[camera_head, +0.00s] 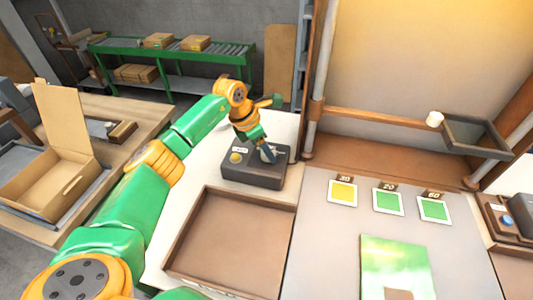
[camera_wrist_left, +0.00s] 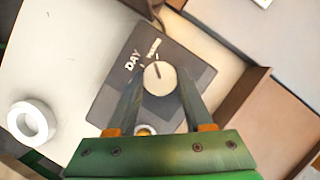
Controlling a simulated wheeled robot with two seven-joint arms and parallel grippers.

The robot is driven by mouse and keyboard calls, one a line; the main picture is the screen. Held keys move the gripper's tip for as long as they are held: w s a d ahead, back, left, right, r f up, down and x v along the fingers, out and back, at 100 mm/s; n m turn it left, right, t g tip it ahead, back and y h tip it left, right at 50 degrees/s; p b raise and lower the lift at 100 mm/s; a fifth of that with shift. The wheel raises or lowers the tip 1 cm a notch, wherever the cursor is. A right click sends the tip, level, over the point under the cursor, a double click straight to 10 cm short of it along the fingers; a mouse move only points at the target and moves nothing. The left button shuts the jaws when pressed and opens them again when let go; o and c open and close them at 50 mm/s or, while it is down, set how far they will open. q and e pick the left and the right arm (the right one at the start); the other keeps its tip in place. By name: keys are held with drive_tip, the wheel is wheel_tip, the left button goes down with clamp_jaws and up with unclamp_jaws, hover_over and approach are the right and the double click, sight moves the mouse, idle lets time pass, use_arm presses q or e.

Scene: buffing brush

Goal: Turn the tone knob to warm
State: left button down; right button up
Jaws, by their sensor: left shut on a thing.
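The dark control box (camera_head: 255,174) sits on the white worktop, left of the wooden frame. The tone knob (camera_wrist_left: 158,77) is round and cream with a dark pointer line. In the left wrist view the line points up, toward the small label (camera_wrist_left: 153,48) beside the DAY label (camera_wrist_left: 132,62); the small print is hard to read. My left gripper (camera_head: 267,154) reaches down onto the box and is shut on the knob, a finger on each side (camera_wrist_left: 160,88). In the head view the gripper hides most of the knob. My right gripper is not in view.
A yellow button (camera_head: 236,157) is on the box's left side. A brown tray (camera_head: 232,240) lies in front. Yellow and green cards (camera_head: 388,202) and a green print (camera_head: 397,265) lie right. A white ring (camera_wrist_left: 32,121) shows in the left wrist view.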

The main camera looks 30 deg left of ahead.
use_arm(q)
drive_tip(key=shift+w+m+h+b, duration=0.1)
drive_tip(key=shift+m+h+b, duration=0.25)
drive_tip(key=shift+m, duration=0.65)
drive_tip(key=shift+r+g, duration=0.1)
drive_tip(key=shift+g, duration=0.2)
drive_tip(key=shift+c, duration=1.5)
unclamp_jaws()
drive_tip(key=b+v, duration=0.1)
drive_tip(key=v, duration=0.6)
